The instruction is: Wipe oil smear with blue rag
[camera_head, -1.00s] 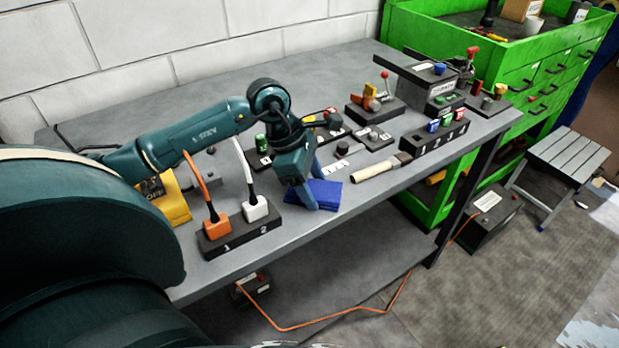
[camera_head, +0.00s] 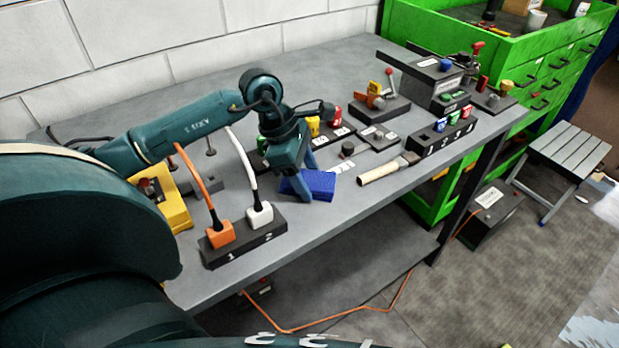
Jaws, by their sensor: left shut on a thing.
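The blue rag (camera_head: 322,184) is a small folded block near the front edge of the grey workbench, right of the white plug. My left gripper (camera_head: 303,188) points down over it, with its blue fingers shut on the rag. One finger covers part of the rag's near side. I cannot tell whether the rag touches the bench top. I see no oil smear; the gripper, rag and arm may hide it. My right gripper is not in view.
An orange plug (camera_head: 220,234) and a white plug (camera_head: 260,214) with upright cables stand in a black numbered block left of the rag. A wooden-handled brush (camera_head: 383,172) lies to its right. Behind are switch boxes and a lever block (camera_head: 380,104). The bench's front edge is close.

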